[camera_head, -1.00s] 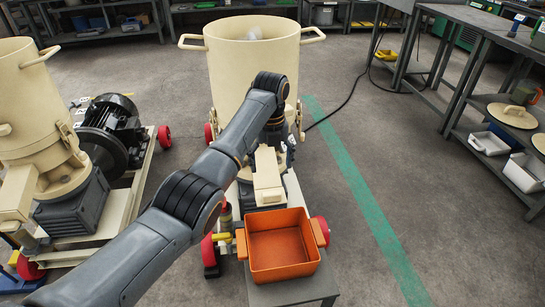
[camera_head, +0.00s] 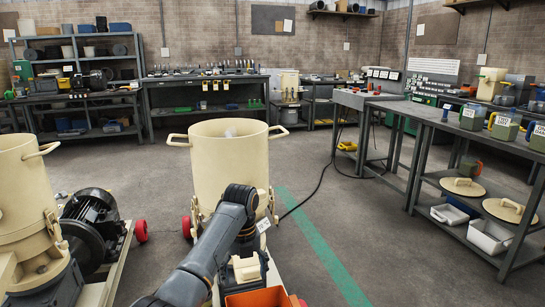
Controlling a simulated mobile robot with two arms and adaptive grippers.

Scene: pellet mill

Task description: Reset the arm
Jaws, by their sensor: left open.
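My left arm reaches up from the bottom centre and bends down at its far end, in front of the cream pellet mill hopper (camera_head: 225,168). My left gripper (camera_head: 252,240) is at that lowered end, above the mill's lower part and beyond the orange bin (camera_head: 258,298). It is small and partly hidden by the arm. It is open, and I see nothing held in it. Only the top of the orange bin shows at the bottom edge. My right gripper is not in view.
A second cream mill (camera_head: 25,190) with a black motor (camera_head: 92,220) stands at the left. A grey workbench (camera_head: 475,130) with a lower shelf of lids and white bins (camera_head: 488,237) is at the right. Floor with a green stripe (camera_head: 318,250) lies clear between.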

